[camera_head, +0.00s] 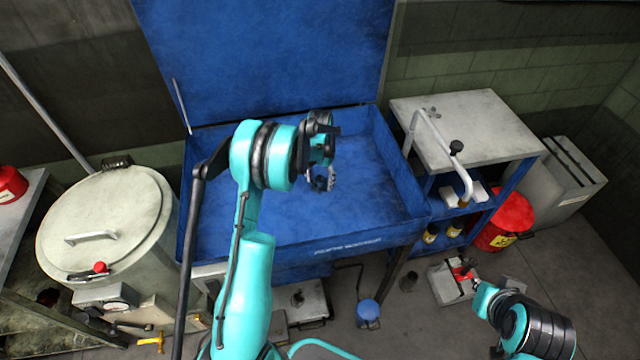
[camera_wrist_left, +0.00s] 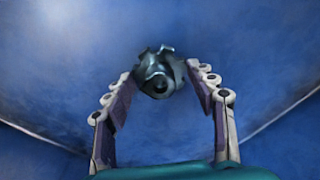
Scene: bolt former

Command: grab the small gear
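The small gear is a dark metallic toothed part with a central hole, in the middle of the left wrist view (camera_wrist_left: 161,76). My left gripper (camera_wrist_left: 160,75) has its two fingers on either side of the gear, with the tips against its sides. In the head view, the left gripper (camera_head: 321,180) is over the blue basin (camera_head: 270,215), low inside its walls, and largely covered by my own wrist. Whether the gear touches the basin floor cannot be told. My right arm is at the lower right; its gripper's fingers cannot be made out.
The basin's raised blue lid (camera_head: 265,55) stands behind. A grey-topped cart (camera_head: 470,125) with a bent pipe is on the right, beside a red drum (camera_head: 504,218). A large round pale vessel (camera_head: 105,225) stands on the left. The basin floor around the gripper looks clear.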

